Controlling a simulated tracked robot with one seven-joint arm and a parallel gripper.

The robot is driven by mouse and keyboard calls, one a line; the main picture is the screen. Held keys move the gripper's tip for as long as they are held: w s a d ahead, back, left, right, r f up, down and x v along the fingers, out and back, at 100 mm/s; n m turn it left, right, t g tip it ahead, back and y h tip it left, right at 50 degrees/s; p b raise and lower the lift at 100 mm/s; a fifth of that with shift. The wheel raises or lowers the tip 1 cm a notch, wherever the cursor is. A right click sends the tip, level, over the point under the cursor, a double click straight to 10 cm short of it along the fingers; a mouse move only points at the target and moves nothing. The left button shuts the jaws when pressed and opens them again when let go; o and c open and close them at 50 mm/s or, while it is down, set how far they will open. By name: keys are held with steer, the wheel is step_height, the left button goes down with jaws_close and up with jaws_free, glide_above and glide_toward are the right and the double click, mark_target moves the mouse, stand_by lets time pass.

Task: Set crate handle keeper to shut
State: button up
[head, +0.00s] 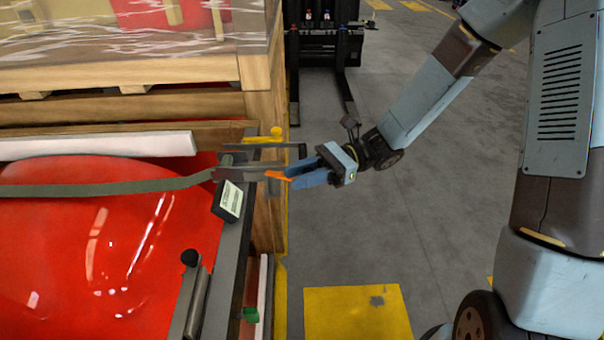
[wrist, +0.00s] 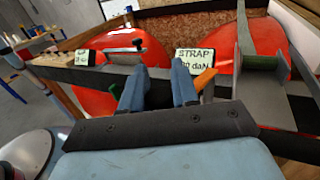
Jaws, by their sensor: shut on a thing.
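A grey strap ratchet (head: 235,173) sits at the edge of the open crate (head: 262,190), with a grey strap (head: 110,188) running left over a red nosecone (head: 85,250). An orange tab (head: 278,175) sticks out at the ratchet's right end, and I take it for the handle keeper. My gripper (head: 292,174) reaches in from the right with its blue fingertips at this tab. In the wrist view the orange tab (wrist: 204,78) shows beside the right finger of my gripper (wrist: 158,75). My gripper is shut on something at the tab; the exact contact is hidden.
A black-knobbed lever (head: 190,258) stands nearer on the crate. A forklift (head: 325,40) is at the back.

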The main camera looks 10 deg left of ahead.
jaws_close()
steer(key=shift+w, duration=0.1)
steer(key=shift+w+n+g+h, duration=0.65)
steer(key=shift+n+g+h, duration=0.35)
steer(key=shift+h, duration=0.3)
steer(key=shift+w+n+g+h, duration=0.8)
steer(key=shift+n+h, duration=0.25)
steer(key=shift+h, duration=0.25)
steer(key=shift+w+n+g+h, duration=0.55)
steer(key=shift+n+g+h, duration=0.5)
steer(key=shift+h, duration=0.25)
steer(key=o, duration=0.7)
jaws_free()
steer(key=shift+c, duration=0.2)
